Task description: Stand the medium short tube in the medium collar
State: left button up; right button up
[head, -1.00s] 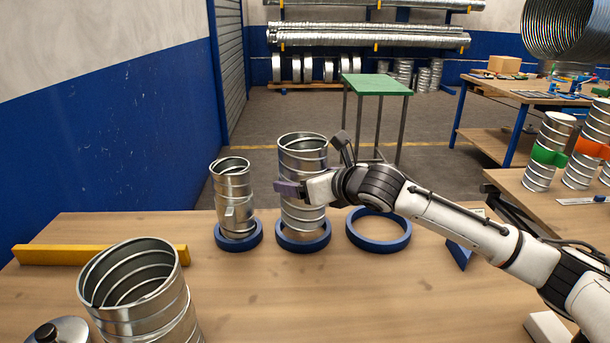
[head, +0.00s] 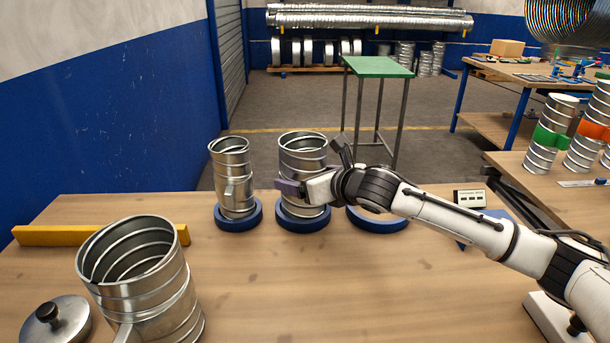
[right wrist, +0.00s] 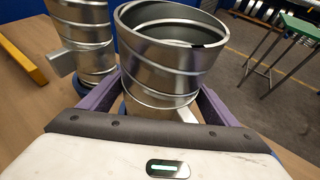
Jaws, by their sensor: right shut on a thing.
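The medium short tube (head: 303,158), a ribbed silver cylinder, stands upright in the middle blue collar (head: 303,223). Its lower end is within the ring as far as I can see; the exact seating is hidden. My right gripper (head: 292,187) is shut on the tube around its lower half, low over the collar. In the right wrist view the purple fingers lie on both sides of the tube (right wrist: 172,68), whose open top faces up. My left gripper is not in view.
A smaller tube (head: 232,180) stands in the left blue collar (head: 238,221). The right collar (head: 380,226) is empty, partly behind my arm. A large tube (head: 140,285), a knobbed lid (head: 68,318) and a yellow bar (head: 60,236) are at left. The front middle is clear.

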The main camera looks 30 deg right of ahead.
jog(key=o, duration=1.3)
jog(key=shift+s, duration=0.1)
jog(key=v, duration=1)
jog(key=shift+r+b, duration=0.15)
jog(key=shift+b, duration=0.2)
